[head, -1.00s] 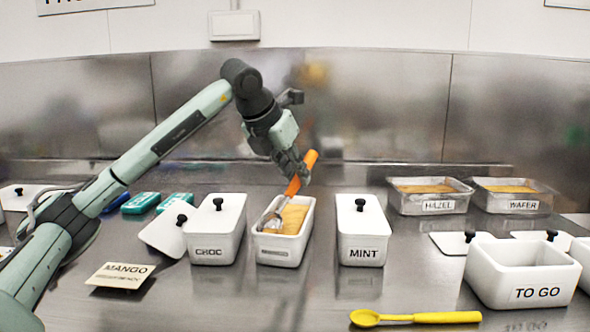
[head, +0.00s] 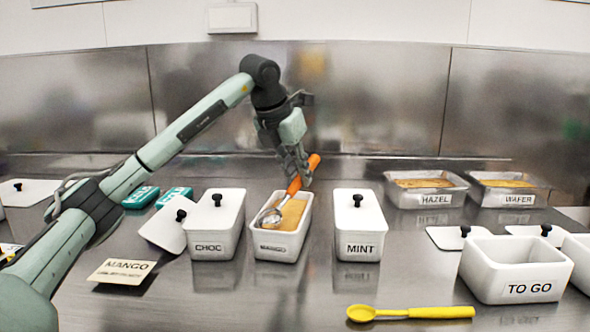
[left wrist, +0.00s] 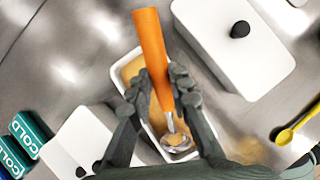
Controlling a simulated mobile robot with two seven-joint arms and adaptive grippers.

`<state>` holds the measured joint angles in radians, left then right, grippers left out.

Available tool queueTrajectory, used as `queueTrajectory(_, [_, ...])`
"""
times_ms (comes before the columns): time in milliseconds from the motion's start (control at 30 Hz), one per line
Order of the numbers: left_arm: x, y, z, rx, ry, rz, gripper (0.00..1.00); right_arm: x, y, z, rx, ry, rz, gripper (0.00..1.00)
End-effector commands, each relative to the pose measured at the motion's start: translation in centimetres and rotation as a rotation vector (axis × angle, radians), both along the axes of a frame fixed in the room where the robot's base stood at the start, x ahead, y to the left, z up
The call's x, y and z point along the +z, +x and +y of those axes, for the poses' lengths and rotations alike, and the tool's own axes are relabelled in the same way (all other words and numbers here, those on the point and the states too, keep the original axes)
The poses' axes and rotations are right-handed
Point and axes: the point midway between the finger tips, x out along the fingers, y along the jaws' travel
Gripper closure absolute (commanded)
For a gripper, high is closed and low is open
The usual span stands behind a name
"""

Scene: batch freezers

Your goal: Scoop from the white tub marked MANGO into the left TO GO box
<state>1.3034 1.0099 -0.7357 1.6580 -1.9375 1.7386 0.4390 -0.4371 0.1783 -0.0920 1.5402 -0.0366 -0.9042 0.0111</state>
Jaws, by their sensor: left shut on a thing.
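The white tub marked MANGO (head: 277,248) stands open between the CHOC and MINT tubs, with yellow-orange mango (head: 292,213) inside. My left gripper (head: 303,180) is shut on the orange handle of a metal scoop (head: 314,162), above the tub's back right side. The scoop slants down to the left, and its bowl (head: 270,217) is in the tub at the left side. In the left wrist view, the fingers (left wrist: 157,97) flank the handle, and the bowl (left wrist: 176,140) shows some mango colour. The left TO GO box (head: 482,275) stands open at the right. My right gripper is out of view.
Lidded CHOC (head: 211,246) and MINT (head: 360,245) tubs flank the mango tub closely. A yellow spoon (head: 410,313) lies in front. HAZEL (head: 434,200) and WAFER (head: 515,199) trays stand behind the TO GO box. A loose lid (head: 161,232) leans beside CHOC. A MANGO card (head: 122,271) is front left.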

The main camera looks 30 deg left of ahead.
Motion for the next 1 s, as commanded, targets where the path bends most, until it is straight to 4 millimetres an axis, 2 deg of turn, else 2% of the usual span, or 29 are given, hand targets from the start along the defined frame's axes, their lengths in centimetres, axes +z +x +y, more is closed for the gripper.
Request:
queueTrajectory(567, [4.0, 1.5, 0.0, 0.0, -0.001, -0.001, 1.0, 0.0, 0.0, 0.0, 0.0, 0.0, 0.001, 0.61])
queueTrajectory(1000, [4.2, 4.3, -0.1, 0.0, 0.003, 0.289, 1.0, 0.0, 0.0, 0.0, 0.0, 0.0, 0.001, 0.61])
